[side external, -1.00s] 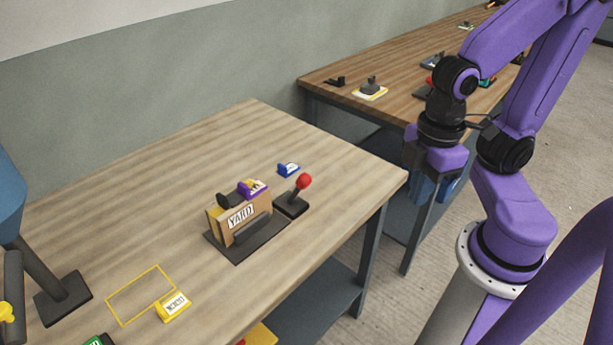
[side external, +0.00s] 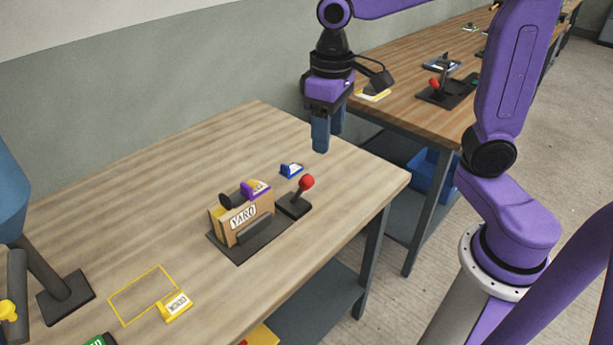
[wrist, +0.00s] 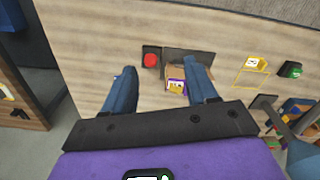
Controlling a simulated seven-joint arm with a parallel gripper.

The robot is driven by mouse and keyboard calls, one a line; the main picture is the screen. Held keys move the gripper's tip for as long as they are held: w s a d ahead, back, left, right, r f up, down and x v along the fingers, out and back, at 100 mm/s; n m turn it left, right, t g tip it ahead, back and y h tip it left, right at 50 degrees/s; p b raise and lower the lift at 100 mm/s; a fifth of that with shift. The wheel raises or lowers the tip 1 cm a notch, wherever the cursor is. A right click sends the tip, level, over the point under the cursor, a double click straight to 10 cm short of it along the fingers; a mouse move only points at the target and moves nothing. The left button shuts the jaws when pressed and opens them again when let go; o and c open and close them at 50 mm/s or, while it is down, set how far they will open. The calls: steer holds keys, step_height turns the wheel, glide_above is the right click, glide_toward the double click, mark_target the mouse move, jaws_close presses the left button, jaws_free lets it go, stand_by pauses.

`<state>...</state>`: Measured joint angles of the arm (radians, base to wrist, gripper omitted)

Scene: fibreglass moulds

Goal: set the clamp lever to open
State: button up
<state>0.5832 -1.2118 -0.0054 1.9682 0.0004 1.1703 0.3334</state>
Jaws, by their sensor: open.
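The lever with a red ball knob (side external: 306,183) stands on a small black base (side external: 293,207) on the near table, its stick tilted up and to the right. Its red knob also shows in the wrist view (wrist: 151,60), near the left fingertip and beyond it. My gripper (side external: 328,140) is open and empty, pointing down above the table's back right part, higher than the knob and apart from it. In the wrist view, my gripper (wrist: 161,74) has its two blue fingers spread wide.
A wooden block marked YARD (side external: 240,217), with a purple-edged tag (side external: 256,190) on top, sits left of the lever. A blue tag (side external: 291,170) lies behind it. A yellow tag (side external: 175,306) and yellow outline are at front left. The table between is clear.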

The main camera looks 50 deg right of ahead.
mark_target(306, 175)
steer(key=w+d+r+m, duration=0.1)
steer(key=w+r+m, duration=0.15)
steer(key=w, duration=0.45)
steer(key=shift+m, duration=0.45)
steer(key=f, duration=1.8)
steer(key=shift+s+d+f, duration=0.1)
steer(key=shift+s+d, duration=0.1)
steer(key=shift+s, duration=0.05)
jaws_close()
